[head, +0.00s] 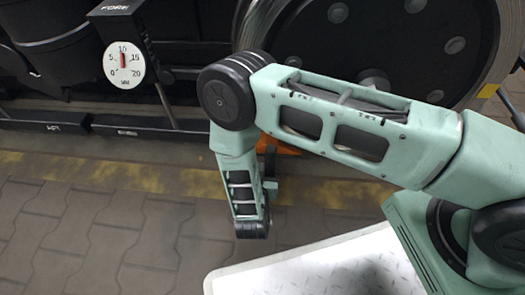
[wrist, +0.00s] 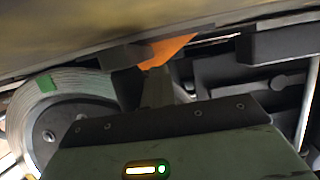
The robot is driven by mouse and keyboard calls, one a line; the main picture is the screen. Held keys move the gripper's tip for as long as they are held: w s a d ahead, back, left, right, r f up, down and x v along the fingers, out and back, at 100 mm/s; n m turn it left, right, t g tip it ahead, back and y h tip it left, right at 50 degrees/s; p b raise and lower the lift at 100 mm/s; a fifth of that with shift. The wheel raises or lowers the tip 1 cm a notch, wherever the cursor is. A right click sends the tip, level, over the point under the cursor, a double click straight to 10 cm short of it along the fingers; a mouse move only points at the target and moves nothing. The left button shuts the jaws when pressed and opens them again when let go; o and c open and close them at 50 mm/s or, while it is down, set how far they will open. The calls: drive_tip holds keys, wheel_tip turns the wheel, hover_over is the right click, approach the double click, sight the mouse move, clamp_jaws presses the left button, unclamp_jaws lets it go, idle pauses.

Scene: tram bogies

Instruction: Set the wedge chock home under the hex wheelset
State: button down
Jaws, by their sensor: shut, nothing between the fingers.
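An orange wedge chock (head: 284,148) shows low behind my arm in the head view, at the lower left of a large wheel (head: 375,50) with round bolt heads. My arm hides much of the chock. In the wrist view, part of the orange chock (wrist: 168,50) shows beyond the tip of my gripper (wrist: 157,80), against the yellowish floor. My gripper is shut and empty, close to the chock; I cannot tell whether they touch. A wheel (wrist: 60,125) with a green patch stands at the left of the wrist view. I cannot see whether the chock touches a wheel.
A round gauge (head: 124,63) marked 0 to 20 MM stands at the upper left, its red needle near 10. Dark bogie parts fill the back. A worn yellow line (head: 120,173) crosses the paved floor, which is clear at the left.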

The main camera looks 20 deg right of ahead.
drive_tip(key=shift+s+d+p, duration=0.25)
drive_tip(key=shift+d+p, duration=0.2)
drive_tip(key=shift+d, duration=0.25)
drive_tip(key=shift+s+d+p, duration=0.25)
drive_tip(key=shift+d+p, duration=0.2)
drive_tip(key=shift+d, duration=0.25)
idle(0.7)
drive_tip(key=shift+w+a, duration=0.35)
drive_tip(key=shift+a, duration=0.6)
drive_tip(key=shift+w+a, duration=0.3)
drive_tip(key=shift+a, duration=0.6)
drive_tip(key=shift+r, duration=0.1)
